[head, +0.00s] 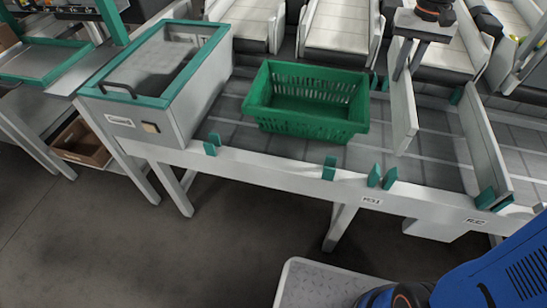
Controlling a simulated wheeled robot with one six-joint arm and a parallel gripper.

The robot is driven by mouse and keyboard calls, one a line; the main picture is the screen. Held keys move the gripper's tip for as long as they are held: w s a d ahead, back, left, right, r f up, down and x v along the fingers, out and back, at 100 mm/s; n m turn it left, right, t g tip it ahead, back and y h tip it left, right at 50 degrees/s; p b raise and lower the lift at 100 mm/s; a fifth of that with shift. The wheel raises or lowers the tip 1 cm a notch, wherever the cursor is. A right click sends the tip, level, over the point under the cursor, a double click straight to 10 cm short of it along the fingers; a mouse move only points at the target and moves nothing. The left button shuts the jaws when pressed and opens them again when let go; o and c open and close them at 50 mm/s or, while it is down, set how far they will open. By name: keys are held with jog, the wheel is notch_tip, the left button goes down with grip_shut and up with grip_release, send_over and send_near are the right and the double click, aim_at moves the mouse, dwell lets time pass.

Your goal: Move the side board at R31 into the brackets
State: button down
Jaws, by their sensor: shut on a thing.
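My gripper (409,66), at the upper right of the head view, is shut on a light grey side board (404,108). The board stands upright and points from front to back. Its near end hangs behind and right of two green front brackets (382,178), apart from them. These brackets stand on the front rail above a small label (371,201) that seems to read R31. Green back brackets (379,83) show left of the board. The gap between the front brackets is empty. I cannot tell the exact height of the board's lower edge above the deck.
A second board (484,140) stands in brackets to the right. A green crate (308,125) sits on the grey deck left of the held board. A grey box with a green rim (150,104) stands further left. More green brackets (329,168) sit on the front rail (270,170).

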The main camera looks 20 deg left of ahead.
jog(key=shift+a, duration=0.1)
dwell(0.3)
jog(key=s+a+n, duration=0.9)
jog(key=s+a, duration=0.2)
jog(key=a, duration=0.4)
jog(key=s+a+n, duration=0.9)
jog(key=s+a, duration=0.2)
jog(key=a, duration=0.4)
jog(key=shift+f, duration=6.55)
jog(key=shift+f, duration=0.4)
jog(key=c, duration=1.6)
grip_release()
jog(key=c, duration=0.3)
jog(key=shift+c, duration=0.2)
